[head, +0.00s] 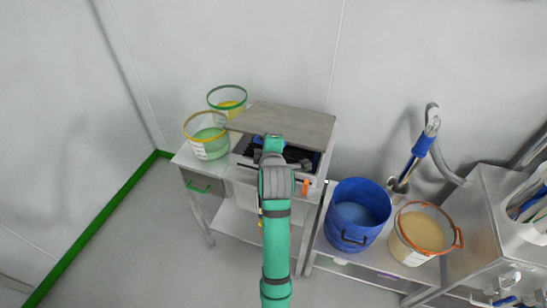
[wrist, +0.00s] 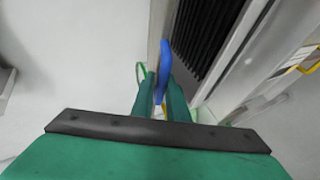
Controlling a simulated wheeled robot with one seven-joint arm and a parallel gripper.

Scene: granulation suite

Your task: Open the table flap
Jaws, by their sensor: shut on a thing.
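The table flap (head: 285,122) is a flat grey-brown panel on the steel table by the wall. It stands partly raised, with a dark opening (head: 249,151) showing in front of it. A blue handle (wrist: 164,58) is at the flap's edge. My gripper (wrist: 159,88) is shut on this handle, with its green fingers on either side. In the head view my green arm reaches up to the flap's front edge and hides the fingertips and part of the opening. The wrist view shows a dark ribbed interior (wrist: 205,35) beside the handle.
A green-rimmed bucket (head: 227,90) and a yellow-rimmed bucket (head: 207,147) stand left of the flap. A blue bin (head: 348,234) and an orange-rimmed bucket (head: 414,256) stand at the right. The floor at the left is clear.

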